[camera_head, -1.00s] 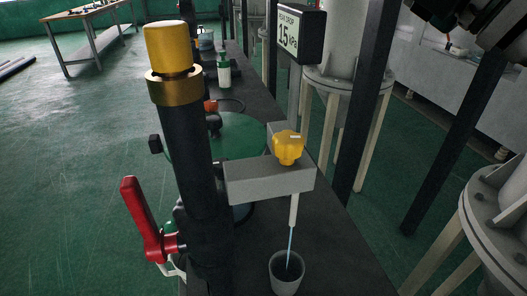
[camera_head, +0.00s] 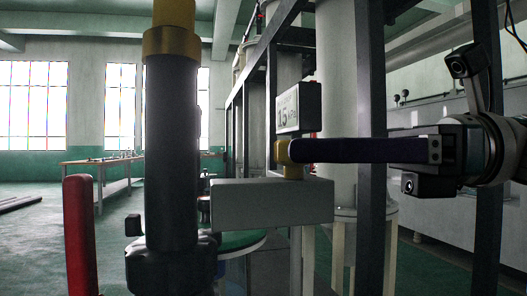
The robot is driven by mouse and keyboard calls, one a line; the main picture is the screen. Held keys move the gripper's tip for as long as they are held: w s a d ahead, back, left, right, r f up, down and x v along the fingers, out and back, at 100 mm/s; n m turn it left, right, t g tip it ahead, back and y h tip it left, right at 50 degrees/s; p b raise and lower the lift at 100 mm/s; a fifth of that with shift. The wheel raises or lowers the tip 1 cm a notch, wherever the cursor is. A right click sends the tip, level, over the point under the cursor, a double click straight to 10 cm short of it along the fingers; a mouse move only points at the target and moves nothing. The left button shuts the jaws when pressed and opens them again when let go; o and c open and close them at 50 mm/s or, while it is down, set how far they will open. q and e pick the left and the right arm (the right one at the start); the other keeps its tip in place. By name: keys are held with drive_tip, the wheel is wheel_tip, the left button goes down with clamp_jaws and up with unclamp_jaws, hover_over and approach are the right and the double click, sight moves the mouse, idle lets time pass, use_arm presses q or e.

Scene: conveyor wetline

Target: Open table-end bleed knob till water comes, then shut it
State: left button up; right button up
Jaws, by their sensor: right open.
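The yellow bleed knob (camera_head: 282,153) sits on top of the grey block (camera_head: 270,203) near the middle of the view. My right gripper (camera_head: 293,151) reaches in level from the right, with its dark fingers at the knob and covering much of it. The fingers are seen edge-on; they are open, and whether they touch the knob is unclear. The cup and the outlet's lower end are out of view, so I cannot see whether water runs. My left gripper is not in view.
A dark upright pipe with a brass-coloured collar and yellow cap (camera_head: 171,130) stands left of the block. A red lever handle (camera_head: 80,235) is at lower left. Dark frame posts stand at right.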

sight(258, 179)
drive_tip(key=a, duration=0.5)
drive_tip(key=shift+a+p, duration=0.2)
drive_tip(key=shift+p, duration=0.1)
drive_tip(key=shift+c, duration=0.2)
clamp_jaws()
